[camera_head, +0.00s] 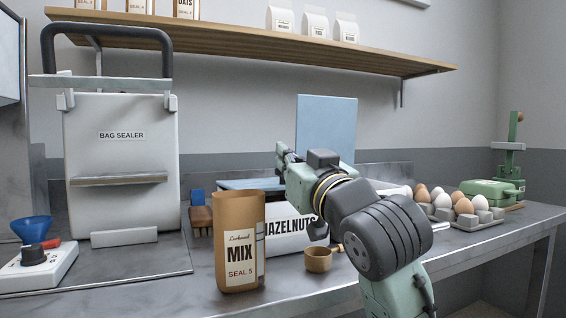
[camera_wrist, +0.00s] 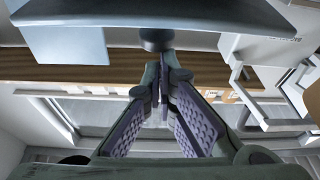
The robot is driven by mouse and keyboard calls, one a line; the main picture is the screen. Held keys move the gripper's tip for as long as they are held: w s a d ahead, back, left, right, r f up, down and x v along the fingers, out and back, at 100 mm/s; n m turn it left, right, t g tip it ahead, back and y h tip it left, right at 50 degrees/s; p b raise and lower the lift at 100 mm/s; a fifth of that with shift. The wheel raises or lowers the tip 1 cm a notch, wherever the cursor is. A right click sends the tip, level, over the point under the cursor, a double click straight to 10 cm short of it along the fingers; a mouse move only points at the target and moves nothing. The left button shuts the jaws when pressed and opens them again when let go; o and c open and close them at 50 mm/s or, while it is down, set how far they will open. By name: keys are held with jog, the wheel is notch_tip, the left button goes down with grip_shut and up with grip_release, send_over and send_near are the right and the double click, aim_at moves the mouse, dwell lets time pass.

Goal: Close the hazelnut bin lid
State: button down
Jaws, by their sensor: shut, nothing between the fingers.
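The hazelnut bin (camera_head: 284,232) is a white box with a HAZELNUTS label, standing on the counter partly behind the brown MIX bag and my arm. Its light blue lid (camera_head: 327,125) stands upright at the back, so the bin is open. My gripper (camera_head: 281,150) is raised above the bin, in front of the lid's left edge. In the wrist view my gripper (camera_wrist: 160,88) has its fingers together, with nothing between them. A blue panel (camera_wrist: 160,22), which looks like the lid, spans the top of that view, with a dark knob (camera_wrist: 156,39) just beyond the fingertips. Contact cannot be told.
The brown MIX bag (camera_head: 237,243) and a small tan cup (camera_head: 318,260) stand in front of the bin. The bag sealer (camera_head: 120,165) is at left. An egg tray (camera_head: 476,222) and a green device (camera_head: 492,192) are at right. A wooden shelf (camera_head: 250,45) runs above.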

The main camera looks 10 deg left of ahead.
jog(key=shift+s+d+f+b, duration=0.1)
jog(key=shift+s+f+b, duration=0.1)
jog(key=shift+f+b, duration=0.25)
jog(key=shift+s+d+f+b, duration=0.15)
jog(key=shift+f+b, duration=0.1)
jog(key=shift+f, duration=0.5)
